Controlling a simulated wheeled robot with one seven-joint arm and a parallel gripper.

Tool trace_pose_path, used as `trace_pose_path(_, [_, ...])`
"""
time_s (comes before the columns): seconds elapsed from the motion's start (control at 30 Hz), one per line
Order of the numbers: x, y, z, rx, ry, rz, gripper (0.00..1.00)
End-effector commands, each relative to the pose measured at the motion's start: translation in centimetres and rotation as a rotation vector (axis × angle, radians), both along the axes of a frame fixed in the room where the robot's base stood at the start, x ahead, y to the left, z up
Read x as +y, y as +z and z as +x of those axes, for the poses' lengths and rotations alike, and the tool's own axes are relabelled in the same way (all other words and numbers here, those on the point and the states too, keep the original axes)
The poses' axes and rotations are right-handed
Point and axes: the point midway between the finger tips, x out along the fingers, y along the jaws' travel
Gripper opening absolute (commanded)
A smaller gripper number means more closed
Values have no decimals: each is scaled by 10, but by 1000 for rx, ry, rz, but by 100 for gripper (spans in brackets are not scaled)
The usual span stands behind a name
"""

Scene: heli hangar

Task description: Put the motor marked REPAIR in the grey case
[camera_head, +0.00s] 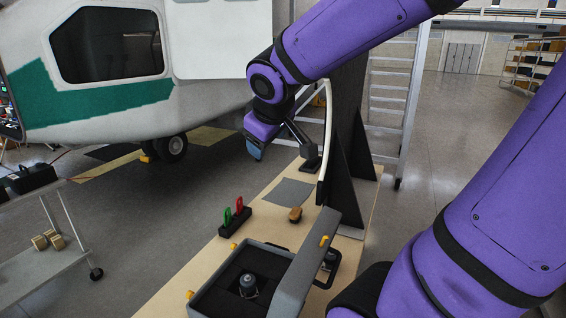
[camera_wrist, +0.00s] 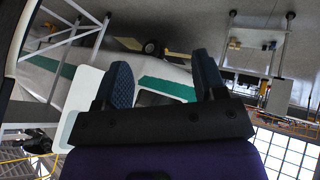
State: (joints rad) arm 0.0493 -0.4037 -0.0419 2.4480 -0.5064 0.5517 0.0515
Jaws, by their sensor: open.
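The grey case (camera_head: 205,301) stands open on the wooden bench at the bottom of the head view, its lid (camera_head: 306,264) raised on the right. A dark, round motor (camera_head: 247,286) stands upright in the case's black lining. No REPAIR marking is readable on it, and no other motor is clearly visible. My gripper (camera_head: 254,149) is above and beyond the bench's far left edge, well away from the case. In the wrist view my gripper (camera_wrist: 164,78) has its two blue fingers wide apart with nothing between them.
A black holder (camera_head: 234,222) with green and red upright pieces, a brown brush-like object (camera_head: 295,215) and a grey mat (camera_head: 291,192) lie on the bench (camera_head: 262,205). A dark upright panel (camera_head: 345,120) stands behind. A helicopter (camera_head: 100,80) and a trolley (camera_head: 45,270) are left.

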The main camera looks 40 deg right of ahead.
Motion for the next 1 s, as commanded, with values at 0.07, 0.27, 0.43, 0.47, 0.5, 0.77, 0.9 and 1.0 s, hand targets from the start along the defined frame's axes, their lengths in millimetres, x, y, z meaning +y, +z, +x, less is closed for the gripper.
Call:
trace_pose_path(0.07, [14, 8, -29, -2, -43, 72, 64])
trace_pose_path(0.27, [50, 14, -92, 33, -107, 260, 64])
trace_pose_path(0.43, [71, 15, -124, 60, -118, 369, 64])
trace_pose_path(0.47, [74, 15, -128, 65, -119, 380, 64])
trace_pose_path(0.5, [76, 14, -131, 68, -118, 392, 64])
trace_pose_path(0.77, [79, 14, -135, 74, -118, 407, 64])
trace_pose_path(0.9, [79, 14, -135, 74, -119, 406, 64])
trace_pose_path(1.0, [79, 14, -135, 73, -118, 406, 64])
